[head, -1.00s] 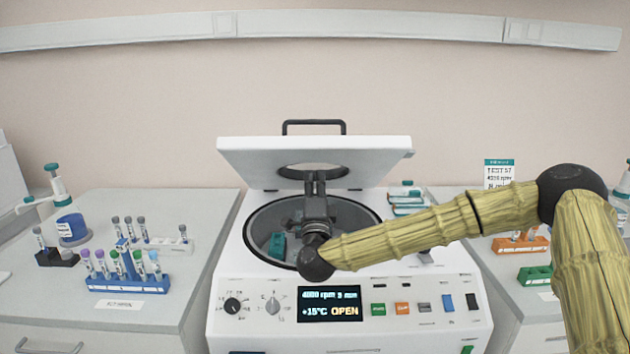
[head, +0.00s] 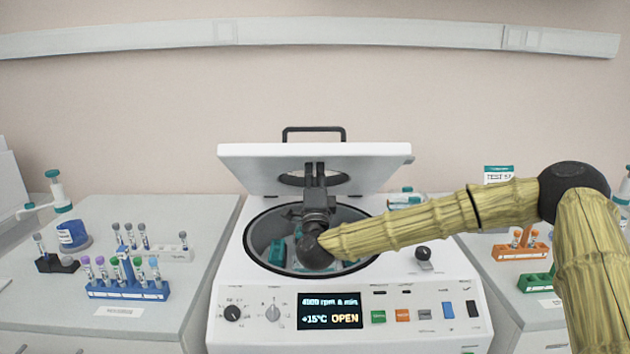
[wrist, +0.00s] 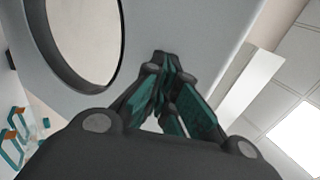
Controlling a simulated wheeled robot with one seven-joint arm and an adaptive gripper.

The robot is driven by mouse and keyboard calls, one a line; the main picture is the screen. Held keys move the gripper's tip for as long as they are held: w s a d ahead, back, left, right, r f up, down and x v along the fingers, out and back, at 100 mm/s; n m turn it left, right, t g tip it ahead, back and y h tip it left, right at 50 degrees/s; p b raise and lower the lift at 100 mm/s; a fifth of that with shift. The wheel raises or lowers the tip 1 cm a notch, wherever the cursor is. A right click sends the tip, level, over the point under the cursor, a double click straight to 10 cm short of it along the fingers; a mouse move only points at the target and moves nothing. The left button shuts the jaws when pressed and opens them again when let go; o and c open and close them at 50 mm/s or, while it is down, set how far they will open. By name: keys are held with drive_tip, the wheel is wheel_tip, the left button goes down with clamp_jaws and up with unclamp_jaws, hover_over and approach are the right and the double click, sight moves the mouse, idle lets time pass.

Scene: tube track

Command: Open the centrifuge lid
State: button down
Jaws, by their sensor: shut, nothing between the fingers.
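The centrifuge (head: 265,333) stands in the middle of the head view, and its display reads OPEN. Its white lid (head: 385,158) is raised and leans back, with a dark handle (head: 314,130) on its upper edge. The round bowl (head: 257,225) is uncovered, with teal parts inside. My gripper (head: 315,165) is above the bowl, pointing up at the underside of the lid near its round window. In the wrist view my gripper (wrist: 168,65) is shut and empty, its fingertips close to the lid underside (wrist: 185,25). I cannot tell whether they touch it.
A blue tube rack (head: 128,290) with several tubes stands on the left bench. An orange rack (head: 520,250) and a green rack (head: 535,280) stand on the right bench. A black knob (head: 423,253) is right of the bowl. The wall lies behind the lid.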

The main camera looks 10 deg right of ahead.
sight(315, 158)
drive_tip(key=shift+w+d+r+p, duration=0.15)
drive_tip(key=shift+w+d+r, duration=0.1)
drive_tip(key=shift+w+r, duration=1.05)
drive_tip(key=shift+w+d+r+p, duration=0.15)
drive_tip(key=shift+w+d+r, duration=0.1)
drive_tip(key=shift+w+r, duration=1)
drive_tip(key=r+x, duration=0.1)
drive_tip(key=x, duration=0.5)
drive_tip(key=shift+r, duration=0.2)
drive_tip(key=shift+s+f, duration=0.1)
drive_tip(key=shift+s+f, duration=0.2)
drive_tip(key=shift+s, duration=0.05)
drive_tip(key=b+v, duration=0.1)
drive_tip(key=v, duration=0.2)
drive_tip(key=r+b+v, duration=0.1)
drive_tip(key=b+v, duration=0.1)
drive_tip(key=v, duration=0.1)
drive_tip(key=b+v, duration=0.2)
drive_tip(key=v, duration=0.2)
drive_tip(key=shift+s+a+r, duration=0.1)
drive_tip(key=shift+s+r, duration=0.1)
drive_tip(key=shift+s, duration=0.15)
